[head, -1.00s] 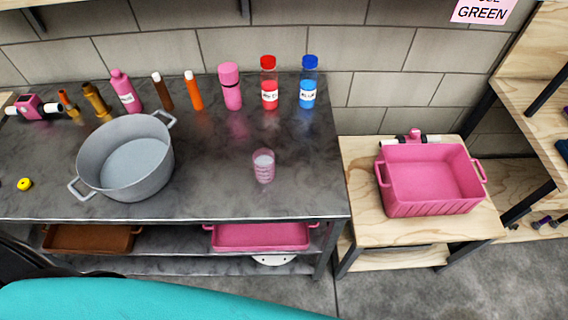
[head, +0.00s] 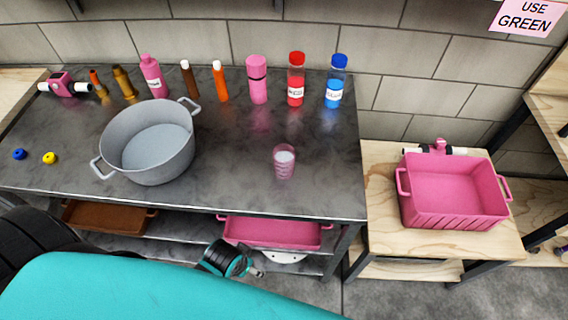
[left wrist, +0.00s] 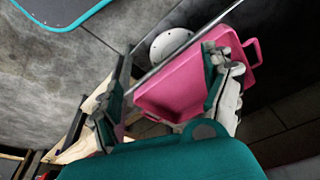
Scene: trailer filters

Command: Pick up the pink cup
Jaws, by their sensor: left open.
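The pink cup (head: 284,163) is a small, see-through pink tumbler with markings. It stands upright on the dark metal table (head: 235,185), right of the grey pot and near the front edge. A gripper that looks like my left one (head: 250,268) shows only partly in the head view, in front of the table and below its top, apart from the cup. In the left wrist view my left gripper (left wrist: 165,98) has its fingers spread with nothing held. The cup is not visible there. My right gripper is not in view.
A large grey pot (head: 150,145) stands left of the cup. Several bottles, including a red one (head: 296,80) and a blue one (head: 336,82), line the back. A pink tray (head: 270,232) sits on the shelf below. A pink bin (head: 452,190) stands on the wooden table at right.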

